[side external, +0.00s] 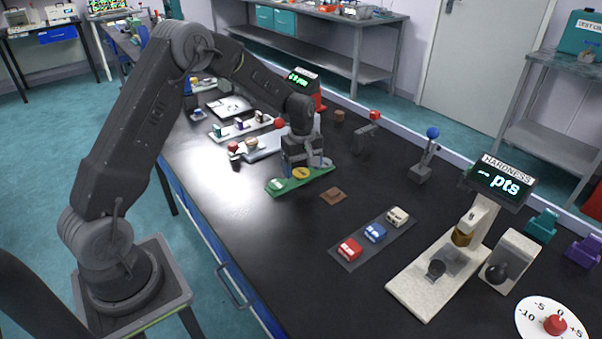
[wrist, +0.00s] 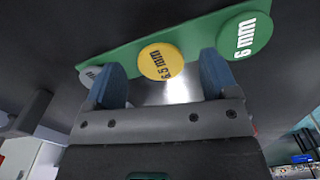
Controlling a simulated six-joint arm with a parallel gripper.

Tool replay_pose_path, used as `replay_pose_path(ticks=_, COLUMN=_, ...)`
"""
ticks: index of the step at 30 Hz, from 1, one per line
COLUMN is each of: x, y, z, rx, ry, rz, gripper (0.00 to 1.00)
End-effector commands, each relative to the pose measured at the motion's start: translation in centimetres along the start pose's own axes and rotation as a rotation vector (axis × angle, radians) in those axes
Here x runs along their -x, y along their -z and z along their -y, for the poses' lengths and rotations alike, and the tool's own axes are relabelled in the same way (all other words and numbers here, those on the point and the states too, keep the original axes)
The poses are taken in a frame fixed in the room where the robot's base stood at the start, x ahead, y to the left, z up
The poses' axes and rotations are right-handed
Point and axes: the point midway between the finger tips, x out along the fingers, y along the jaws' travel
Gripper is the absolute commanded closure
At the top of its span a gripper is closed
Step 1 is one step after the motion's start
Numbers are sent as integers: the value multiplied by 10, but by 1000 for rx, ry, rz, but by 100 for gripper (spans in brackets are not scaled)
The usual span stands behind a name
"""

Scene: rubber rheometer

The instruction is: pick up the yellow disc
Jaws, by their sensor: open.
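The yellow disc (wrist: 161,61), marked 4.5 mm, lies on a green strip (wrist: 112,57) between a green disc (wrist: 245,36) marked 6 mm and a pale grey disc (wrist: 92,73). In the side external view the yellow disc (side external: 300,174) shows on the green strip (side external: 283,187), partly below my gripper. My gripper (wrist: 165,80) is open and empty. Its two blue fingers stand on either side of the yellow disc in the wrist picture, with the left finger overlapping part of the grey disc. How high the fingertips are above the strip is hard to tell.
A small brown square (side external: 333,195) lies just in front of the strip. A dark tray (side external: 350,252) with red, blue and cream blocks and a hardness tester (side external: 425,275) stand to the right. Bare black tabletop lies left of the strip.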

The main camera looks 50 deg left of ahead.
Motion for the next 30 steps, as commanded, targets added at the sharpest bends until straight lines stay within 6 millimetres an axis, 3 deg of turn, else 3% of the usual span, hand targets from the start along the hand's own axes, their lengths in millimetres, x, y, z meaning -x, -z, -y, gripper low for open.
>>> replay_pose_path(ticks=30, x=-11, y=0, z=0, rx=0, ry=-1, rz=0, gripper=20)
